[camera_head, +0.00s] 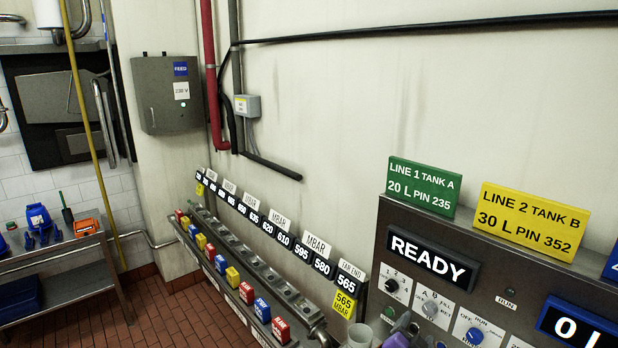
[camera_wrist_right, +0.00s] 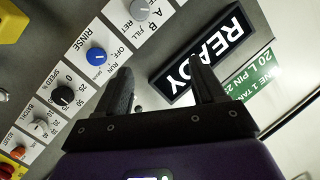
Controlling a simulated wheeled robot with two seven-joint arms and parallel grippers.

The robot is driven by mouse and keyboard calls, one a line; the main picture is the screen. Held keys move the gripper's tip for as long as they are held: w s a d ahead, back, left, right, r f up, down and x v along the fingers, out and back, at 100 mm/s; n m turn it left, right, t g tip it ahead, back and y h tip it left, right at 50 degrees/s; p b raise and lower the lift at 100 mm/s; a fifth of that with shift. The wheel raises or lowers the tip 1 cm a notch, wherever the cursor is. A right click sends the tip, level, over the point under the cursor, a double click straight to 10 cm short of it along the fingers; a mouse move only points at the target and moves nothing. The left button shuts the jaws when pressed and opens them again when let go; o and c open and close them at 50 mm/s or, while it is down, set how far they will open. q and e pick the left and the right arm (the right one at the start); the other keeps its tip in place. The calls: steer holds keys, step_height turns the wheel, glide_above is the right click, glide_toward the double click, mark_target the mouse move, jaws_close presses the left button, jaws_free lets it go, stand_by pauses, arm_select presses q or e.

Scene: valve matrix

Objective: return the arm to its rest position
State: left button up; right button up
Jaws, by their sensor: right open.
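My right gripper (camera_wrist_right: 160,72) is open and empty in the wrist view, its two dark fingers apart in front of the grey control panel (camera_wrist_right: 125,45). A blue knob (camera_wrist_right: 96,56) shows left of the fingers, and the READY display (camera_wrist_right: 210,52) lies behind the right finger. The gripper does not visibly hold anything. My left gripper is not in view.
A long rail with red, blue and yellow blocks (camera_head: 262,309) runs along the wall left of the panel. A green sign (camera_head: 423,187) and a yellow sign (camera_head: 530,221) stand on the panel's top. A metal table (camera_head: 75,272) stands far left. The tiled floor between is open.

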steer(key=s+a+f+n+g+y, duration=0.2)
steer(key=s+a+f+y, duration=0.1)
steer(key=f, duration=0.5)
steer(key=s+a+f+n+g+y, duration=0.1)
steer(key=s+a+f+n+y, duration=0.25)
steer(key=f, duration=0.55)
steer(key=s+a+f+n+g+y, duration=0.15)
steer(key=s+f, duration=0.25)
steer(key=f, duration=0.4)
steer(key=s+a+f+n+g+y, duration=0.1)
steer(key=s+a+f+g+y, duration=0.2)
steer(key=s, duration=0.4)
steer(key=s+a+f+n+g, duration=0.1)
steer(key=s+a+f+g, duration=0.2)
steer(key=s, duration=0.5)
steer(key=s+a+f+n+g+y, duration=0.1)
steer(key=s+a+f+g+y, duration=0.15)
steer(key=s+f, duration=0.35)
arm_select(q)
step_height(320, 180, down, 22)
steer(key=b, duration=2.2)
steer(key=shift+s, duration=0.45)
arm_select(e)
step_height(320, 180, down, 20)
steer(key=d, duration=0.1)
steer(key=shift+w+f, duration=0.2)
steer(key=shift+w, duration=0.15)
